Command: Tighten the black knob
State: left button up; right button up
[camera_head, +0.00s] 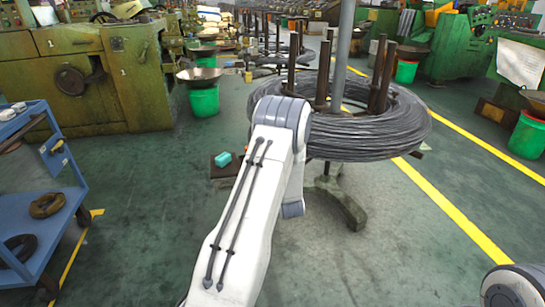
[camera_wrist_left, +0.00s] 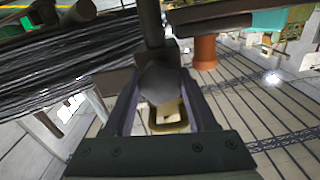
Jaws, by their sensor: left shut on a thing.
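The black knob (camera_wrist_left: 160,84) is a dark rounded piece at the lower end of a dark vertical bar in the left wrist view. My left gripper (camera_wrist_left: 160,100) has one finger on each side of the knob and is shut on it. In the head view my white left arm covers the gripper and the knob, so neither shows there. How tight the knob is cannot be seen. My right gripper is out of view; only part of my right arm shows at the bottom right corner of the head view.
A large coil of dark wire (camera_head: 370,140) sits on a stand with upright posts (camera_head: 384,75), just beyond my left arm. A blue cart (camera_head: 55,175) stands at the left. Green machines (camera_head: 95,75) and green bins (camera_head: 204,102) stand behind. The floor (camera_head: 380,265) in front is clear.

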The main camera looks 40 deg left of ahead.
pick_arm(q)
jog(key=m+p, duration=0.2)
jog(key=m, duration=0.2)
jog(key=shift+r+m, duration=0.1)
jog(key=shift+m, duration=0.2)
jog(key=m+p, duration=0.1)
jog(key=m, duration=0.2)
jog(key=shift+m+p, duration=0.3)
jog(key=shift+m, duration=0.1)
jog(key=m+p, duration=0.2)
jog(key=m, duration=0.2)
jog(key=shift+m+p, duration=0.75)
jog(key=shift+m, duration=1.45)
jog(key=shift+d, duration=0.1)
jog(key=o, duration=1.4)
